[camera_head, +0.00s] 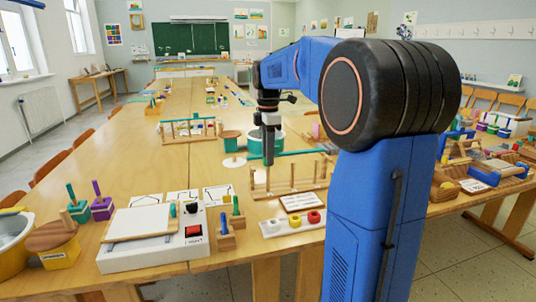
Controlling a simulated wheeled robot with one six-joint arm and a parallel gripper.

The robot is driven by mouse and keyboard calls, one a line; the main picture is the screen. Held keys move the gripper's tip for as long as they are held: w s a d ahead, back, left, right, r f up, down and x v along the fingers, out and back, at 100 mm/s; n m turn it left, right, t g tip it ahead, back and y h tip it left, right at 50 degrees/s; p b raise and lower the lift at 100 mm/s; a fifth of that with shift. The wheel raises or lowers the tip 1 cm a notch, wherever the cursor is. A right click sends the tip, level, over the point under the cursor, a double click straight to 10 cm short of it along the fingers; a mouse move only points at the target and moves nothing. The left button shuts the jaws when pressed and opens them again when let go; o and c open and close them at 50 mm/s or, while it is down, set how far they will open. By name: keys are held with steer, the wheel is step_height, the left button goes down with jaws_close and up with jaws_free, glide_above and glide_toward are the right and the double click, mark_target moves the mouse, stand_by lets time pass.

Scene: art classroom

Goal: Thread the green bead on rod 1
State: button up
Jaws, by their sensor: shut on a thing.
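My gripper (268,160) points straight down above the left part of a low wooden rack (292,190) with upright rods. The fingertips are near the top of a rod at the rack's left side. I cannot tell which rod is rod 1 or whether the held thing touches a rod.
A green round container (267,146) stands behind my gripper. My blue arm hides the table to the right.

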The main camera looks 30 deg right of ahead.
steer(key=shift+f, duration=1.05)
stand_by(1.3)
stand_by(0.3)
steer(key=o, duration=1.1)
step_height(320, 180, up, 17)
steer(key=shift+r, duration=0.2)
steer(key=shift+s+a, duration=0.1)
stand_by(0.3)
